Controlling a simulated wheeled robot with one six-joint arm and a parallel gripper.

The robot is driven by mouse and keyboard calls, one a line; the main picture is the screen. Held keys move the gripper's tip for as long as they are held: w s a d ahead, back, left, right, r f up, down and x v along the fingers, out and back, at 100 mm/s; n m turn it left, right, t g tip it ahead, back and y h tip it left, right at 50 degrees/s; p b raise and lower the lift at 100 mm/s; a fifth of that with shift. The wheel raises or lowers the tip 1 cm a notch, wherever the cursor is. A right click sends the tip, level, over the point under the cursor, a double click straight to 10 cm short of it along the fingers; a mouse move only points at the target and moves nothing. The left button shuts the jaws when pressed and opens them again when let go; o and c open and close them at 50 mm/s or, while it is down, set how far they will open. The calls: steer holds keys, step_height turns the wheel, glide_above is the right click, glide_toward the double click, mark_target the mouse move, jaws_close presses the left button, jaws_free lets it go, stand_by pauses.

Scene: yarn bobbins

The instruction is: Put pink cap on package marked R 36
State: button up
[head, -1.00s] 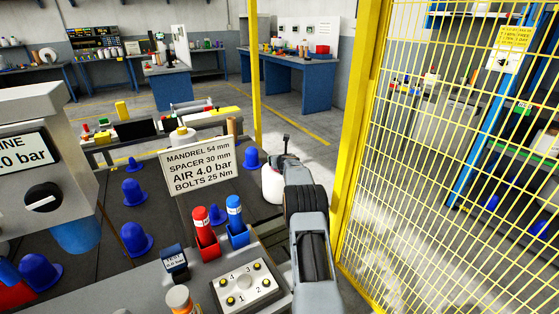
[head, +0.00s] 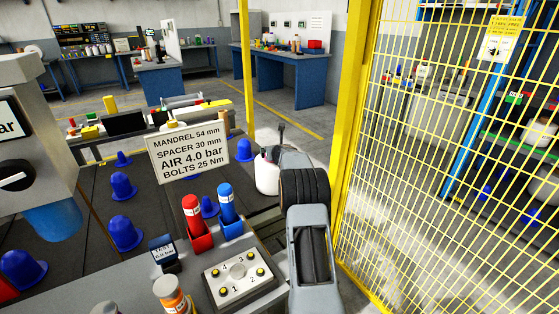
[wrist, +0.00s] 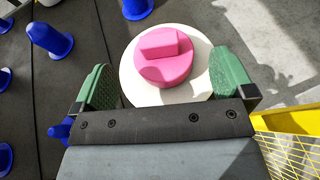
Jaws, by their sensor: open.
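The pink cap (wrist: 163,57), round with a raised bar grip, sits on top of a white round container (wrist: 198,90) in the wrist view. My gripper (wrist: 160,62) is open above it, with one green finger to the left of the cap and one to the right. I cannot tell whether either finger touches anything. In the head view the white container (head: 266,177) stands beside my gripper (head: 277,148), and the cap is hidden there. No marking R 36 is readable on any package.
Several blue cones (head: 125,233) stand on the dark surface at left. A yellow mesh fence (head: 440,150) closes off the right side.

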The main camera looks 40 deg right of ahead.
steer(key=b+v, duration=0.2)
steer(key=v, duration=0.7)
steer(key=shift+s+r+b, duration=0.15)
steer(key=shift+s+b, duration=0.1)
steer(key=shift+b, duration=0.05)
steer(key=shift+a, duration=0.15)
